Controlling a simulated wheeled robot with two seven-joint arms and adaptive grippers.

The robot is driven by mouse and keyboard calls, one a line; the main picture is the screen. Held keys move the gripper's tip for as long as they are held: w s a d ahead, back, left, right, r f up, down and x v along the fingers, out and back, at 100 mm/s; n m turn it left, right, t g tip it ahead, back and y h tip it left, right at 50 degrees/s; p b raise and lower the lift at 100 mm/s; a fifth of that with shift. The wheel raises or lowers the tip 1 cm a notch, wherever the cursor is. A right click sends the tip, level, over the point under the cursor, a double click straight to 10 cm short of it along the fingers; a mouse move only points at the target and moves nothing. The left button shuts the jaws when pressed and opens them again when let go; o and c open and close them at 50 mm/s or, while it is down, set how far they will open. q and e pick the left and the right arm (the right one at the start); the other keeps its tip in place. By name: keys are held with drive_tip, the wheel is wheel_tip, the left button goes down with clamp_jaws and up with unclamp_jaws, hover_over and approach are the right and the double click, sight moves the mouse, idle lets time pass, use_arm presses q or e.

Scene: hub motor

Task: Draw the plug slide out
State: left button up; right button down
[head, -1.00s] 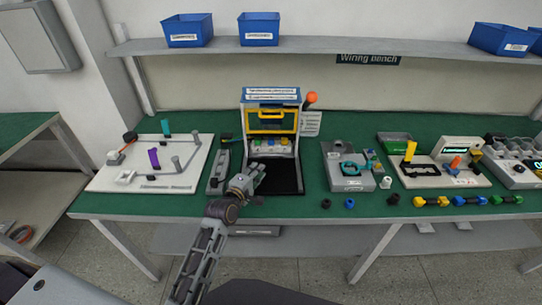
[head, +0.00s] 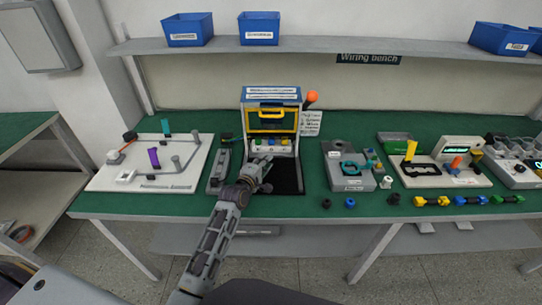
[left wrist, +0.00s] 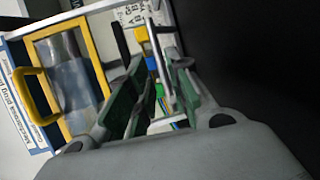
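The plug station (head: 271,97) is a blue and white cabinet with a yellow-framed window, at the middle back of the bench; its yellow frame (left wrist: 103,70) also shows in the left wrist view. Below the window are coloured plugs (head: 271,141), seen as yellow, blue and green parts (left wrist: 152,63) in the left wrist view. My left gripper (head: 262,170) is in front of these plugs, above a black base area (head: 290,178). In the left wrist view its green-padded fingers (left wrist: 153,95) stand apart, with a pale bar between or beyond them; contact cannot be told. The right gripper is out of view.
A grey narrow fixture (head: 218,172) and a white cable board (head: 150,163) lie to the left. A grey box (head: 350,177) and a white test unit (head: 462,150) stand to the right. An orange-topped lever (head: 311,98) rises beside the cabinet.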

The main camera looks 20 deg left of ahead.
sight(271, 149)
use_arm(q)
drive_tip(key=shift+x, duration=3.5)
drive_tip(key=shift+c, duration=0.3)
clamp_jaws()
